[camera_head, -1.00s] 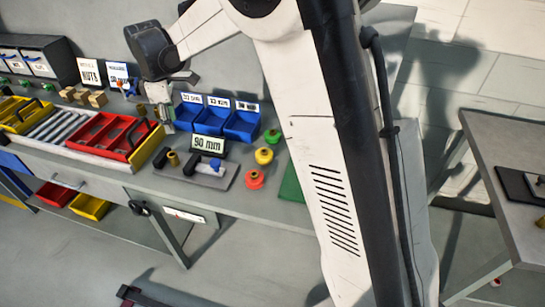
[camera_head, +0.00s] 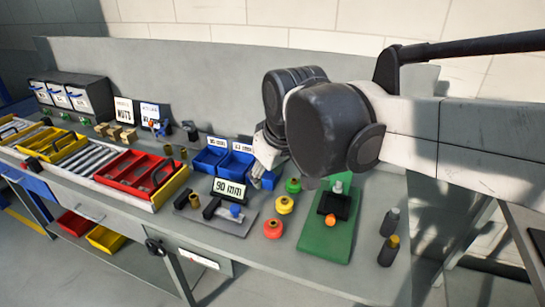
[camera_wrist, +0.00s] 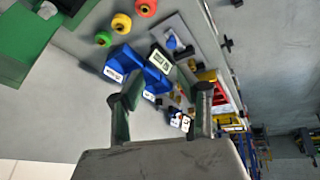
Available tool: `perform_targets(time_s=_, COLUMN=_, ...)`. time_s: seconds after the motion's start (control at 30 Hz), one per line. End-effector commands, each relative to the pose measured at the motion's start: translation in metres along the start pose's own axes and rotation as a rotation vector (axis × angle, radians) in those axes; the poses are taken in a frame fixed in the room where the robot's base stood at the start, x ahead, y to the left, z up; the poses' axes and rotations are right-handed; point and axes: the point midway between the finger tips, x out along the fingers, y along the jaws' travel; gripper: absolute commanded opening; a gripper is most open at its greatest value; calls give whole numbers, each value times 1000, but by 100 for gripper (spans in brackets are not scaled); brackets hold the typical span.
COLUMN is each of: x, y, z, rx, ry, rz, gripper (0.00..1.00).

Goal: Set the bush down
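A small brass bush (camera_head: 194,200) stands upright on a grey plate (camera_head: 232,226) with black blocks and a blue-tipped part, in front of the "90 mm" sign (camera_head: 229,188). Two more brass pieces (camera_head: 168,150) stand on the bench behind the red bins; I cannot tell which bush the task means. My gripper (camera_wrist: 161,110) is open in the wrist view, its fingers wide apart, with nothing seen between them but distant bench items.
Blue bins (camera_head: 208,158) stand behind the sign. Red bins (camera_head: 128,172) lie to the left. Green, yellow and red knobs (camera_head: 284,205) stand between the plate and a green board (camera_head: 327,240). Two dark bottles (camera_head: 389,250) stand at right. Bench between board and bottles is clear.

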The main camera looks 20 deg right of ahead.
Motion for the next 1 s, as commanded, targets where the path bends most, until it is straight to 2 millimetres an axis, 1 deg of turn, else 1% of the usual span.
perform_targets(time_s=0.03, x=-4, y=-1, z=16, rx=43, ry=16, rz=10, gripper=34)
perform_targets(time_s=0.2, x=-11, y=-4, z=59, rx=194, ry=76, rz=39, gripper=34)
perform_targets(time_s=0.3, x=-12, y=-6, z=82, rx=273, ry=109, rz=53, gripper=34)
perform_targets(time_s=0.4, x=-11, y=-8, z=98, rx=334, ry=136, rz=62, gripper=34)
perform_targets(time_s=0.5, x=-10, y=-9, z=108, rx=375, ry=155, rz=67, gripper=34)
perform_targets(time_s=0.6, x=-9, y=-10, z=113, rx=395, ry=163, rz=70, gripper=34)
perform_targets(time_s=0.9, x=-8, y=-10, z=114, rx=399, ry=166, rz=70, gripper=34)
perform_targets(time_s=1.0, x=-3, y=-10, z=116, rx=399, ry=165, rz=70, gripper=34)
